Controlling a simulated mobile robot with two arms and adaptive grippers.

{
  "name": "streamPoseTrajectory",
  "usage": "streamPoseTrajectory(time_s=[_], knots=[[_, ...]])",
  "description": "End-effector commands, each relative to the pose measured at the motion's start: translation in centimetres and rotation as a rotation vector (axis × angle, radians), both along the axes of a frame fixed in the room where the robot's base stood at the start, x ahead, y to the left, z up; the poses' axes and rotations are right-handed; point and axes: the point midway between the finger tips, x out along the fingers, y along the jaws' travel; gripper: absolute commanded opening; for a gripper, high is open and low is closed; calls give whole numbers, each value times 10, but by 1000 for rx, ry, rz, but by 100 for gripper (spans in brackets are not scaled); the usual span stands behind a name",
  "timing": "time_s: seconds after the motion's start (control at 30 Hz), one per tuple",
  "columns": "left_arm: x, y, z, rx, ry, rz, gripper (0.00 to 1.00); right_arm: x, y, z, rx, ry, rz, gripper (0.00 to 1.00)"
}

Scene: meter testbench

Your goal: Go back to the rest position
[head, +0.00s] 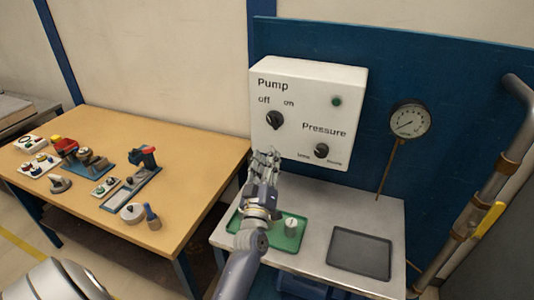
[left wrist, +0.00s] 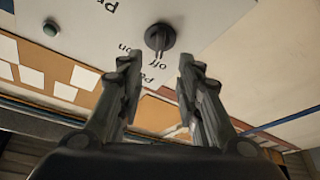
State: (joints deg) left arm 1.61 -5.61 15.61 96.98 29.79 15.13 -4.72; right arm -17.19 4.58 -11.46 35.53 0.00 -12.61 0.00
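The white pump box (head: 309,110) is mounted on the blue panel. It carries a black off/on knob (head: 275,120), a green lamp (head: 336,101) and a pressure knob (head: 321,151). My left gripper (head: 267,156) is in front of the box's lower left part, below the off/on knob. In the left wrist view my left gripper's fingers (left wrist: 157,85) are apart with nothing between them. The off/on knob (left wrist: 160,38) shows beyond the fingertips, apart from them. My right gripper is in neither view.
A grey bench (head: 345,208) below the box holds a green tray (head: 243,224) with a small pale part and a dark tray (head: 360,254). A pressure gauge (head: 410,119) and pipes (head: 484,190) stand at right. A wooden table (head: 188,151) with several tools is at left.

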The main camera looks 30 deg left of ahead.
Motion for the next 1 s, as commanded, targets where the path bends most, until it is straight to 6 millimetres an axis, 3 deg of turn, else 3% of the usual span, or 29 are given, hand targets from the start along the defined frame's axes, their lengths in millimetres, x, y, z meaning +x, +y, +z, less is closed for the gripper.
streamPoseTrajectory(time_s=[0.57,0.67,0.77,0.87,1.0], knots=[[1,-6,-3,11,25,-23,32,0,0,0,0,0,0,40],[1,-24,-13,42,103,-91,32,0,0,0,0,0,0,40],[-3,-56,-33,96,243,-203,32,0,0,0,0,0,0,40],[-18,-92,-62,154,417,-323,32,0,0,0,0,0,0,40],[-57,-133,-106,229,675,-464,32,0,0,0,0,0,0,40]])
